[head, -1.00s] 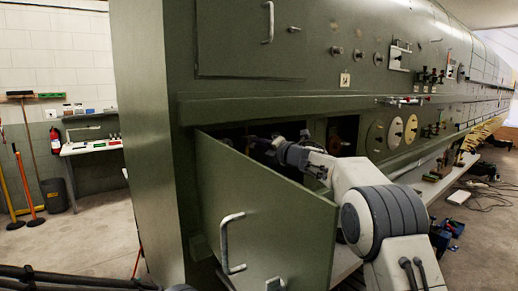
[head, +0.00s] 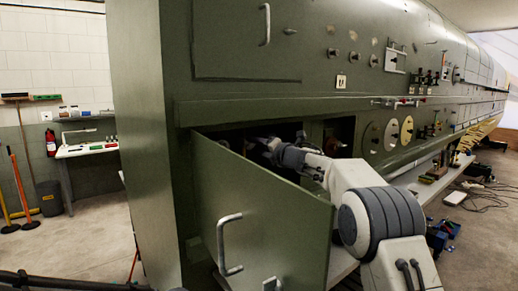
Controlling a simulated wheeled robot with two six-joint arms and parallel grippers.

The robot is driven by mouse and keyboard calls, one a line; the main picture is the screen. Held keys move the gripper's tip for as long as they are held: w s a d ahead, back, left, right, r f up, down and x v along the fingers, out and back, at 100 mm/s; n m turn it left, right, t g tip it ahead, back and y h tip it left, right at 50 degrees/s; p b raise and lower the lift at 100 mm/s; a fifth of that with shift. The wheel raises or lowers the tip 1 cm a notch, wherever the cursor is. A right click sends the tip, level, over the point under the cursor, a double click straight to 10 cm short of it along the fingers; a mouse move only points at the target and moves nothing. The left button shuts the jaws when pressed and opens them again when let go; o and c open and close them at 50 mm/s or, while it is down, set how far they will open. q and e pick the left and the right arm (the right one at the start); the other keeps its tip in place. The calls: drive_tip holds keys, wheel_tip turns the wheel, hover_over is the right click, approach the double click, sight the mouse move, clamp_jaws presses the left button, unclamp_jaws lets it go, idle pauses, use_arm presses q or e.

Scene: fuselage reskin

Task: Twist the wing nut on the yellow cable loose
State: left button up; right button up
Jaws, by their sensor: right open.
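My right arm reaches from the lower right over an open green door (head: 262,215) into a dark bay (head: 232,138) in the green fuselage. My right gripper (head: 262,146) is inside the bay opening, open, in deep shadow. Its fingertips are hard to make out, and I see nothing between them. The yellow cable and its wing nut do not show; the door, the arm and the darkness hide the inside of the bay. My left gripper is not in view.
The door's handle (head: 228,245) faces me. A second dark opening (head: 339,136) lies right of the bay, then round discs (head: 391,135) and knobs on the fuselage side. A workbench (head: 88,149) and a fire extinguisher (head: 51,142) stand far left.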

drive_tip(key=shift+s+d+f+b, duration=0.1)
drive_tip(key=shift+s+d+b, duration=0.15)
drive_tip(key=shift+s+b, duration=0.05)
drive_tip(key=b+v, duration=0.4)
drive_tip(key=v, duration=0.5)
drive_tip(key=shift+s+d, duration=0.15)
drive_tip(key=shift+s, duration=0.1)
